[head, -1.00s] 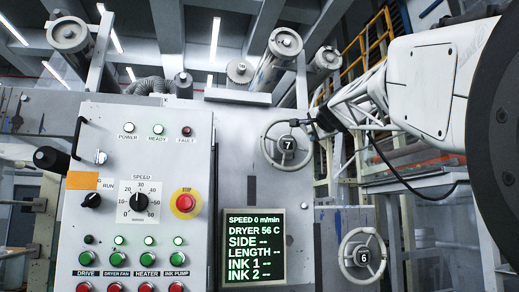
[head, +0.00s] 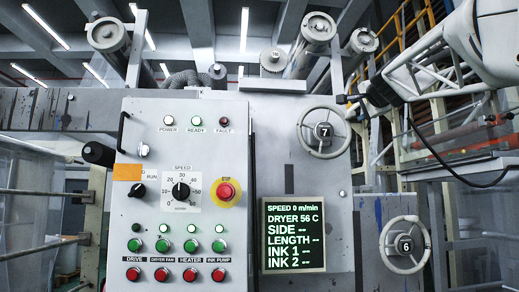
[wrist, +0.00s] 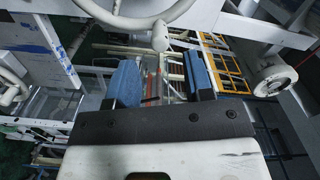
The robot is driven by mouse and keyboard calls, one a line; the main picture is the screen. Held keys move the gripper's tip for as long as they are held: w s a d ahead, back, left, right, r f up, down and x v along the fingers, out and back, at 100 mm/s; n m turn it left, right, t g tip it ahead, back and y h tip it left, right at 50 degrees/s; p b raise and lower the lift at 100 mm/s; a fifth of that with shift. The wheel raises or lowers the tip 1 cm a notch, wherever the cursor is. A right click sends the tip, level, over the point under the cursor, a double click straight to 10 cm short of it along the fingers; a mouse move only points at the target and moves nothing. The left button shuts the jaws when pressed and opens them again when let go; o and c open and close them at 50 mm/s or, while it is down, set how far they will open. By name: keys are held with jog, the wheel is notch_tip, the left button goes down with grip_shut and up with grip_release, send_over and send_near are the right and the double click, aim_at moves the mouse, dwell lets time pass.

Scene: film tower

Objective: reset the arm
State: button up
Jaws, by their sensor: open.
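My arm reaches in from the upper right of the head view. My gripper (head: 350,98) is at its left end, by the upper right rim of handwheel 7 (head: 323,131); I cannot tell whether they touch. In the wrist view my gripper (wrist: 163,78) has two blue-padded fingers standing well apart. Nothing is between them. A white handwheel rim with a knob (wrist: 160,36) shows beyond the fingertips, at the top of the wrist view.
The control panel (head: 140,210), with buttons and a speed dial, stands left of centre. A display (head: 294,235) reads speed 0 and dryer 56 C. Handwheel 6 (head: 404,245) is at the lower right. Rollers (head: 313,38) and yellow railings (head: 415,25) are above and behind.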

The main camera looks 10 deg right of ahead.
jog(key=shift+s, duration=0.4)
dwell(0.3)
jog(key=s+a+f+n+g+y, duration=0.1)
jog(key=s+a+f+n+g, duration=0.25)
jog(key=f, duration=0.85)
jog(key=s+a+f+n+g, duration=0.15)
jog(key=s+a+f, duration=0.35)
jog(key=f, duration=0.7)
jog(key=s+a+f+n+g+y, duration=0.1)
jog(key=s+a+f+n+g, duration=0.3)
jog(key=f, duration=0.8)
jog(key=s+a+f+n+g, duration=0.1)
jog(key=s+a+f+g, duration=0.1)
jog(key=s+f, duration=0.6)
jog(key=s+a+f+n+g+h, duration=0.1)
jog(key=s+f, duration=0.6)
jog(key=f, duration=0.8)
jog(key=s+a+f+n+g+h, duration=0.1)
jog(key=s+a+f+n+g, duration=0.2)
jog(key=s+f, duration=0.5)
notch_tip(320, 180, down, 4)
jog(key=shift+s+a+r, duration=0.25)
jog(key=shift+s+a, duration=0.05)
jog(key=shift+a, duration=0.05)
